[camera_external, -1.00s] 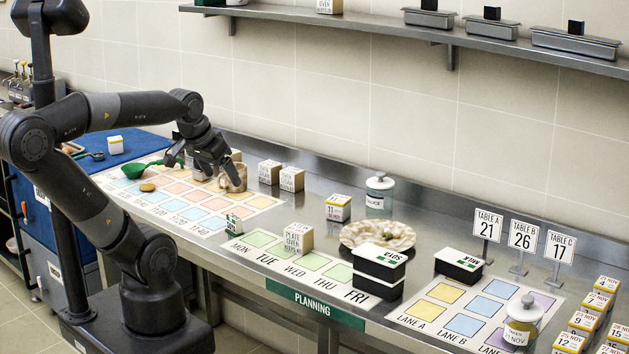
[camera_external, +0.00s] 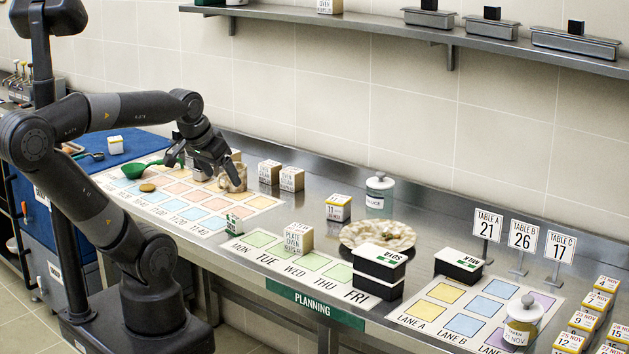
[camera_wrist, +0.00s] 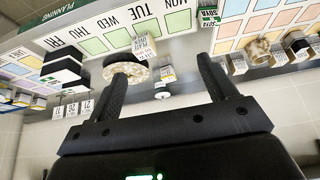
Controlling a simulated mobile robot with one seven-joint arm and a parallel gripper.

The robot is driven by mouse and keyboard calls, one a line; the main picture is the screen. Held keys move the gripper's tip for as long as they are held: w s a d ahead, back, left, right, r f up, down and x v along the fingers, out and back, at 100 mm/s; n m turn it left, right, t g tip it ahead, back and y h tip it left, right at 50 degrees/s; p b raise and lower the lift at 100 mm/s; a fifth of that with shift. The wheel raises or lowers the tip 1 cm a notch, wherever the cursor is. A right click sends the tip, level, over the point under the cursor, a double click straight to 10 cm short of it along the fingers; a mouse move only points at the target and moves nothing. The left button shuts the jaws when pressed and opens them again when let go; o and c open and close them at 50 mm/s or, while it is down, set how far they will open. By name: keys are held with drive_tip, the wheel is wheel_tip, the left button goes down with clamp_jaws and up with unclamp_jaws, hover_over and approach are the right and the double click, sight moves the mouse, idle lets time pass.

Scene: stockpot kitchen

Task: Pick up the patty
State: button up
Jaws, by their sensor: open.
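A small round tan-brown disc, which looks like the patty (camera_external: 147,187), lies flat on the coloured planning sheet (camera_external: 170,208) at the left of the steel counter. My gripper (camera_external: 200,168) is above the back part of that sheet, to the right of the disc and apart from it. In the wrist view my gripper (camera_wrist: 165,65) shows two dark fingers spread apart with nothing held between them. The disc does not show clearly in the wrist view.
A speckled mug (camera_external: 233,178) stands close to my gripper. Date-labelled boxes (camera_external: 291,179) are farther right. A pale plate (camera_external: 352,235) with food, black tubs (camera_external: 379,270) and a lidded jar (camera_external: 380,193) stand along the counter.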

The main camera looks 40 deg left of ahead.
drive_tip(key=w+a+r+n+y, duration=0.1)
drive_tip(key=w+a+r+n, duration=0.1)
drive_tip(key=w+a, duration=0.75)
drive_tip(key=n+g+y, duration=0.1)
drive_tip(key=n+g, duration=0.1)
drive_tip(key=n, duration=0.2)
hover_over(146, 186)
drive_tip(key=s, duration=0.2)
drive_tip(key=f, duration=1.9)
drive_tip(key=shift+s+d+f, duration=0.15)
drive_tip(key=shift+d+f, duration=0.1)
drive_tip(key=shift+f, duration=0.15)
drive_tip(key=x, duration=0.5)
drive_tip(key=shift+w+d+f, duration=0.15)
drive_tip(key=shift+w+d, duration=0.1)
drive_tip(key=shift+d, duration=0.05)
drive_tip(key=shift+c, duration=0.6)
